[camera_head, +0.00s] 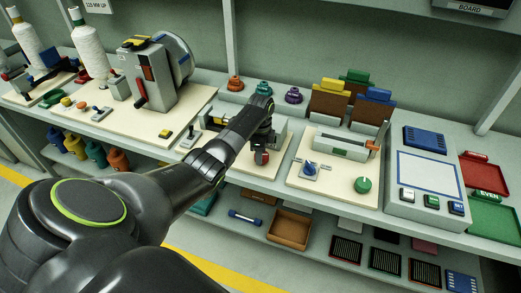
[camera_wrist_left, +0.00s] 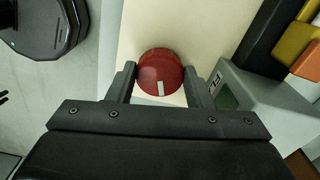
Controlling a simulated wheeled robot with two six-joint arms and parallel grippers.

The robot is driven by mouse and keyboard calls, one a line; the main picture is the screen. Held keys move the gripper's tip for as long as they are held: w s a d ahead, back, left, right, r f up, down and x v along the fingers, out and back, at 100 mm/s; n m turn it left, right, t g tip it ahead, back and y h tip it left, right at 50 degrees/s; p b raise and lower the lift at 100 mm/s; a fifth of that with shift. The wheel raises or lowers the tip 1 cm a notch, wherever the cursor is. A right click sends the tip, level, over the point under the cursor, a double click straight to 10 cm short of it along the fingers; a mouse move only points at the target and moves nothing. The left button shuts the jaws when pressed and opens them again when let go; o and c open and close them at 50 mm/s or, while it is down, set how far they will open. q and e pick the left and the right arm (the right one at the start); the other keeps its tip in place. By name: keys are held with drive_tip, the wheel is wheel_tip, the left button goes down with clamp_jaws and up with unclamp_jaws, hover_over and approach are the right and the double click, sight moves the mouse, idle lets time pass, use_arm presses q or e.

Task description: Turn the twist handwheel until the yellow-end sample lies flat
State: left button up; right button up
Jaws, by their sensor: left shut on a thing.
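A red round handwheel (camera_wrist_left: 160,72) with a white mark shows in the left wrist view, the mark near its lower edge. My left gripper (camera_wrist_left: 158,78) has one finger on each side of the wheel and is shut on it. In the head view the red wheel (camera_head: 261,157) shows just below my left gripper (camera_head: 262,148), at the front of a cream board. My arm hides much of the device behind the wheel. I cannot make out a yellow-end sample for sure. My right gripper is not in view.
To the right, another cream board holds a blue knob (camera_head: 310,168), a green knob (camera_head: 362,185) and a grey device (camera_head: 342,146). A grey panel (camera_head: 431,170) stands beyond it. A grey machine with a crank (camera_head: 150,75) stands to the left. A lower shelf holds a brown tray (camera_head: 289,228).

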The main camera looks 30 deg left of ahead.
use_arm(q)
drive_tip(key=shift+w+r+m, duration=0.15)
drive_tip(key=shift+m, duration=1.85)
drive_tip(key=o, duration=1)
drive_tip(key=shift+r+p, duration=0.6)
drive_tip(key=shift+r, duration=8.05)
